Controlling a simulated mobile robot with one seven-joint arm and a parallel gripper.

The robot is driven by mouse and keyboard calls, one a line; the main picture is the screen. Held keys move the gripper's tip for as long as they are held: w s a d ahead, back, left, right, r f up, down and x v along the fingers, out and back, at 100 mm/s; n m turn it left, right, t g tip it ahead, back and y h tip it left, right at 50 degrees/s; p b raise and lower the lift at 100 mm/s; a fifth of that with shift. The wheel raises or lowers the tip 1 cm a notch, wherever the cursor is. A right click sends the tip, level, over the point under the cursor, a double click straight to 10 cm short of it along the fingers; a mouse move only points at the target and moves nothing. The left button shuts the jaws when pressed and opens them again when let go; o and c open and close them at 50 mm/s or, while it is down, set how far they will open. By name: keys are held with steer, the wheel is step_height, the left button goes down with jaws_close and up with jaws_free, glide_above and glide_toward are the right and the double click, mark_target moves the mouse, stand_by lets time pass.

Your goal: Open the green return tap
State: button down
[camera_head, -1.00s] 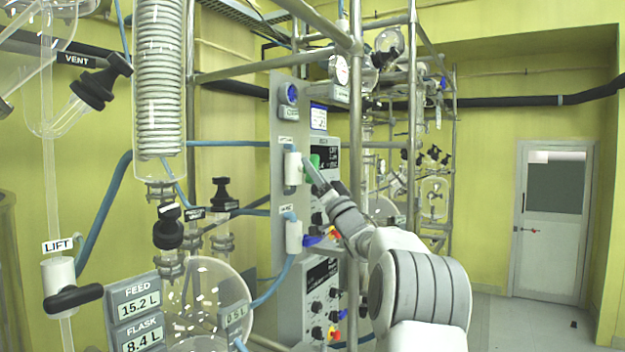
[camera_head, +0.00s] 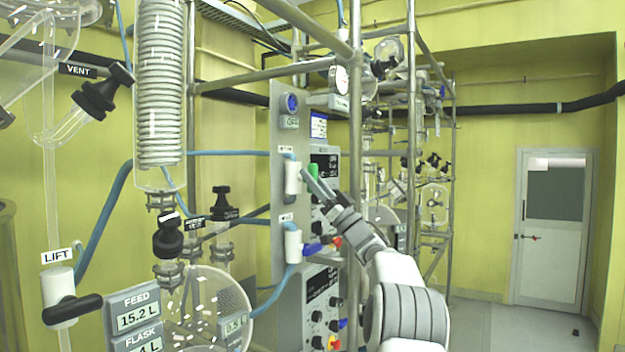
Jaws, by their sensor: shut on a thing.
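The green return tap has a white body (camera_head: 292,178) on the grey panel, with a blue hose entering from the left. Its green handle (camera_head: 313,170) shows just above and behind my fingers. My gripper (camera_head: 309,177) reaches up from the lower right, with its fingertips at the handle and shut on it. The fingers hide most of the handle, so its exact angle cannot be told. Below is a second tap with a white body (camera_head: 292,246) and a blue handle (camera_head: 312,249); my gripper is clear of it.
Metal frame posts (camera_head: 355,130) stand close to my arm. A control box with knobs (camera_head: 322,300) is below the taps. The glass coil column (camera_head: 161,95) and round flask (camera_head: 205,305) stand at the left. The floor towards the white door (camera_head: 553,228) is mostly clear.

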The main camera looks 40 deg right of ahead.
steer(key=c, duration=0.7)
jaws_free()
steer(key=b+v, duration=0.1)
steer(key=v, duration=1.6)
steer(key=shift+s+f, duration=0.15)
